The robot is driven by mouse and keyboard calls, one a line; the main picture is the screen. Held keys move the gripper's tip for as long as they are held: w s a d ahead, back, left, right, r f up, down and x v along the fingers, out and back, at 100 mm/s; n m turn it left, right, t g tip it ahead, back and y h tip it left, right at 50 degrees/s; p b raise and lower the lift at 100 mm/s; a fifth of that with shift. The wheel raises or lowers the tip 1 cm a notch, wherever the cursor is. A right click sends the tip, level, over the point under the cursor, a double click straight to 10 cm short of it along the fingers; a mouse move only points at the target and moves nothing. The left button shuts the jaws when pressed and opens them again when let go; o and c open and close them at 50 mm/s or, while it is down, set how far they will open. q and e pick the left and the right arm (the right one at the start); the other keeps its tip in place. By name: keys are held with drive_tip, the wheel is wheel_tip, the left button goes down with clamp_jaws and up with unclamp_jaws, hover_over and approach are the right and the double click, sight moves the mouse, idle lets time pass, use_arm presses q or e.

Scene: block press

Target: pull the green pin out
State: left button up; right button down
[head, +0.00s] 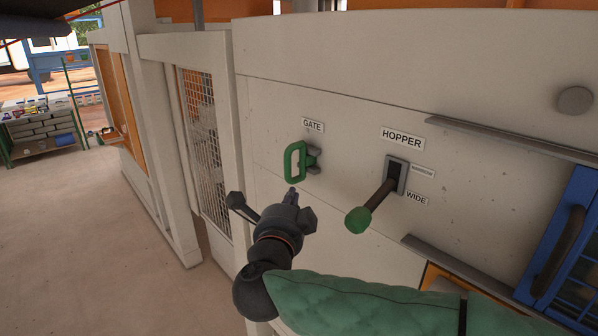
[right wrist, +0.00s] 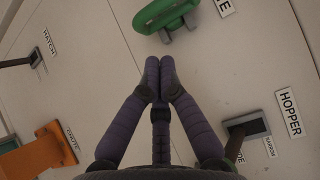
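The green pin's loop handle (head: 294,162) sticks out of a grey mount on the pale panel, left of and below the GATE label (head: 312,125). Part of it also shows at the top of the right wrist view (right wrist: 165,14). My right gripper (head: 291,193) is just below the green loop in the head view, apart from it. In the right wrist view its fingers (right wrist: 160,75) are together at the tips, with nothing between them. The pin's shaft is hidden in the mount. My left gripper is not in view.
The hopper lever with a green knob (head: 358,219) sticks out to the right. A dark lever (head: 241,207) is close left of my right gripper. Grey rails (head: 510,140), a blue door (head: 575,235) and an orange part (right wrist: 42,152) are nearby. Open floor (head: 90,240) lies left.

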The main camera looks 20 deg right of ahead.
drive_tip(key=p+x, duration=0.2)
drive_tip(key=x, duration=0.8)
drive_tip(key=shift+w+d, duration=0.15)
drive_tip(key=shift+w, duration=0.1)
drive_tip(key=shift+f, duration=0.15)
drive_tip(key=s+a, duration=0.5)
drive_tip(key=a, duration=0.7)
drive_tip(key=shift+a, duration=0.3)
drive_tip(key=shift+s+b, duration=0.15)
drive_tip(key=shift+b, duration=0.15)
